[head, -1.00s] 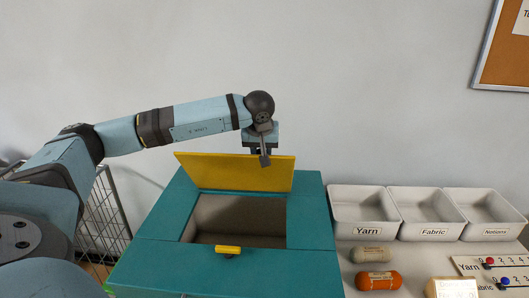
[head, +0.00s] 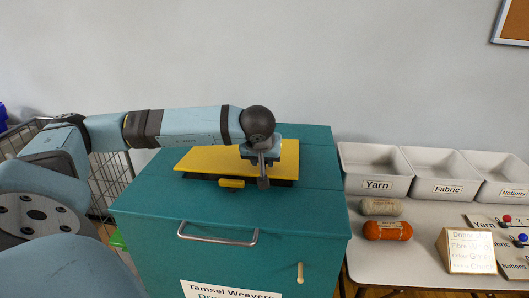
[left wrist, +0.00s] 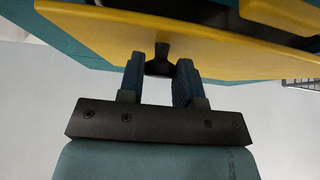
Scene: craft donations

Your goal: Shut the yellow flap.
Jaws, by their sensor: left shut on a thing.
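The yellow flap (head: 210,158) lies almost flat over the opening in the top of the teal bin (head: 140,202). A dark gap shows under its front edge, so it is slightly raised. A small yellow block (head: 231,183) sits at the front edge of the opening. My left gripper (head: 262,162) is over the flap's front right part. In the left wrist view, its fingers (left wrist: 158,75) are shut on a dark handle (left wrist: 158,62) at the edge of the flap (left wrist: 200,45). My right gripper is not in view.
A metal bar handle (head: 218,238) and a small peg (head: 300,272) are on the bin's front. To the right, a table (head: 375,262) holds labelled white trays (head: 375,185), a grey roll (head: 381,207), an orange roll (head: 388,230) and a sign (head: 470,250). A wire cart (head: 105,175) stands left.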

